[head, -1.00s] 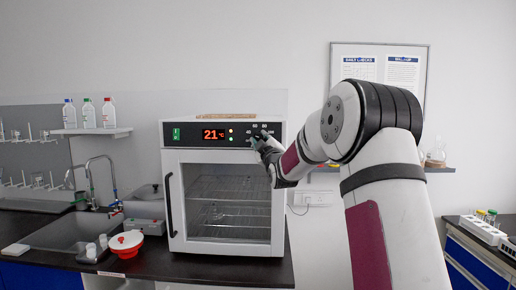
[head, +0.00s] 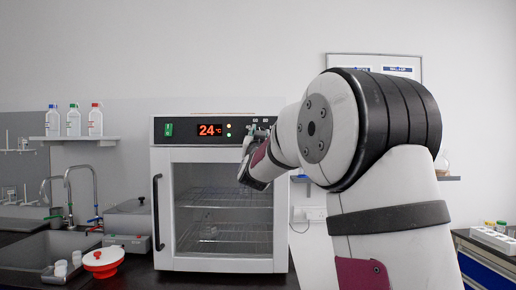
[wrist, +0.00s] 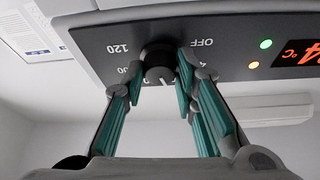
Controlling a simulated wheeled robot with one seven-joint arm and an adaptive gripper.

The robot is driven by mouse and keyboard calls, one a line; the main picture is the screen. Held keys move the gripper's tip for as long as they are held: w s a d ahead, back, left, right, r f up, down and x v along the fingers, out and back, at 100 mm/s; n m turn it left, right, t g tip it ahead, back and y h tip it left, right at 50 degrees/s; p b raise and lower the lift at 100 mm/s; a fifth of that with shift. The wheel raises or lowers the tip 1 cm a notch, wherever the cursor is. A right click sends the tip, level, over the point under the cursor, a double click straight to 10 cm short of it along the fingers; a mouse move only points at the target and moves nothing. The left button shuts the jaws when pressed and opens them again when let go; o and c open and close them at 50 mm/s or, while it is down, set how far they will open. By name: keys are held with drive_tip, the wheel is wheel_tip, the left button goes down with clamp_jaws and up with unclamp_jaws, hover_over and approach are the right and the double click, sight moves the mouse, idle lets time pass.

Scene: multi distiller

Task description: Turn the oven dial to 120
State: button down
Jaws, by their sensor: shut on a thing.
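The white oven (head: 165,235) stands on the dark counter with its door closed and its display (head: 209,130) reading 24 °C. The green switch (head: 169,130) is left of the display. In the wrist view, which is upside down, the round black dial (wrist: 157,58) sits on the grey panel between OFF and 120. A white mark on it points down in that picture, toward partly hidden numbers. My gripper (wrist: 160,70) has its teal-padded fingers shut on the dial from both sides. In the head view my arm hides most of the dial.
Left of the oven are a sink with a tap (head: 83,192), a red-and-white container (head: 103,262) and a grey device (head: 128,222). Bottles (head: 73,121) stand on a wall shelf. Two lamps (wrist: 265,44), green and amber, are lit beside the display.

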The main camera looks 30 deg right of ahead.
drive_tip(key=m+g+p, duration=0.3)
drive_tip(key=m+p, duration=0.1)
drive_tip(key=m, duration=0.4)
drive_tip(key=r+m+g+p, duration=0.1)
drive_tip(key=m+g+p, duration=0.2)
drive_tip(key=m, duration=0.6)
drive_tip(key=m+g+p, duration=0.2)
drive_tip(key=m+p, duration=0.2)
drive_tip(key=m, duration=0.5)
drive_tip(key=shift+w+a+r+g+y+p, duration=0.1)
drive_tip(key=shift+a+r+g+y+p, duration=0.1)
drive_tip(key=shift+r+g+y+p, duration=0.15)
drive_tip(key=shift+m+y+p, duration=0.45)
drive_tip(key=shift+m+p, duration=0.35)
drive_tip(key=shift+m, duration=0.2)
drive_tip(key=shift+f, duration=0.1)
drive_tip(key=c, duration=1.3)
unclamp_jaws()
drive_tip(key=shift+d, duration=0.1)
